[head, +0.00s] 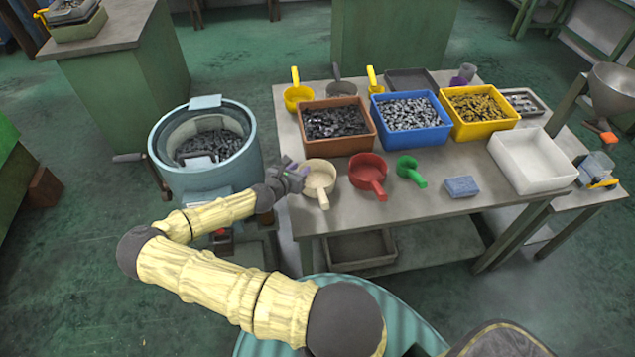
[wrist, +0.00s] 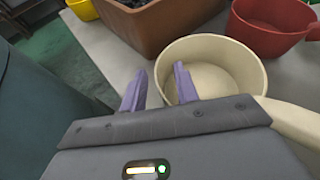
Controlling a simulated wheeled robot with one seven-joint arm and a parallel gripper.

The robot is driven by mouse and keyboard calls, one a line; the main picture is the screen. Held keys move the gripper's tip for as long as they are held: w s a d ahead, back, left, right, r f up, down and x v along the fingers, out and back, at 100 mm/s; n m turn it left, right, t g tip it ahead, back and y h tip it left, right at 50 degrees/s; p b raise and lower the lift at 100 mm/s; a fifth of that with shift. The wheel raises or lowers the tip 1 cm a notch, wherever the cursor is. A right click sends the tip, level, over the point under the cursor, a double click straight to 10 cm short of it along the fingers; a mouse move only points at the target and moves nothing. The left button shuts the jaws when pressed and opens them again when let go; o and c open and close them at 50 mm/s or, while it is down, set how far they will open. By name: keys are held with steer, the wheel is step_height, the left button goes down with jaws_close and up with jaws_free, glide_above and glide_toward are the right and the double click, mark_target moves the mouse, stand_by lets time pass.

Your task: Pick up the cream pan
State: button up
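The cream pan (head: 319,174) stands upright on the table near its left front edge, with its handle pointing toward the front. In the wrist view the cream pan (wrist: 228,66) is just beyond my gripper, and its handle runs off to the right. My gripper (head: 292,172) is at the pan's left side in the head view. In the wrist view my gripper (wrist: 160,84) has its two purple fingers apart. The right finger reaches over the pan's opening and the left finger is outside the wall, so the near-left rim lies between them. Contact cannot be told.
A red pan (head: 368,172) and a green pan (head: 409,169) stand to the right, with a blue sponge (head: 462,187). A brown bin (head: 337,146) of parts is behind the cream pan. A round blue machine bowl (head: 206,178) stands left of the table.

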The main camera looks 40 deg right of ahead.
stand_by(0.4)
jaws_close()
steer(key=shift+r, duration=0.1)
step_height(320, 180, up, 10)
stand_by(0.6)
stand_by(0.4)
